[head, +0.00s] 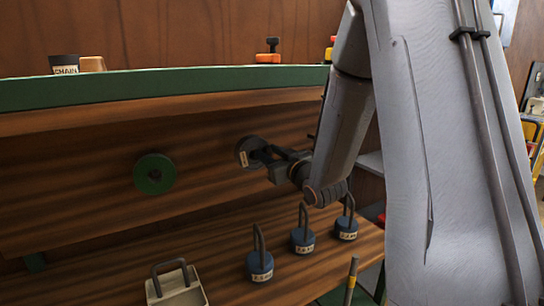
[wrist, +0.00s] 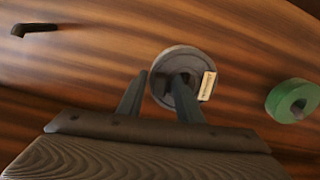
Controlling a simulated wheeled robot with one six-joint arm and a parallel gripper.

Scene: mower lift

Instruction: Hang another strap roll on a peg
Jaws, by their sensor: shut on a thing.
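My gripper (head: 266,156) is shut on a grey strap roll (head: 246,150) with a pale label, in front of the brown wooden panel. In the wrist view the grey roll (wrist: 176,54) sits at the fingertips (wrist: 164,86), its flat face toward the panel. I cannot tell whether it touches the panel or a peg. A green strap roll (head: 154,174) hangs on the panel to the left; it also shows at the right of the wrist view (wrist: 293,101). A bare dark peg (wrist: 35,29) juts from the panel at the wrist view's upper left.
Several blue labelled weights with loop handles (head: 260,266) stand on the lower wooden shelf below my gripper. A beige box with a handle (head: 177,285) is at the lower left. A green-edged top (head: 150,86) runs above the panel.

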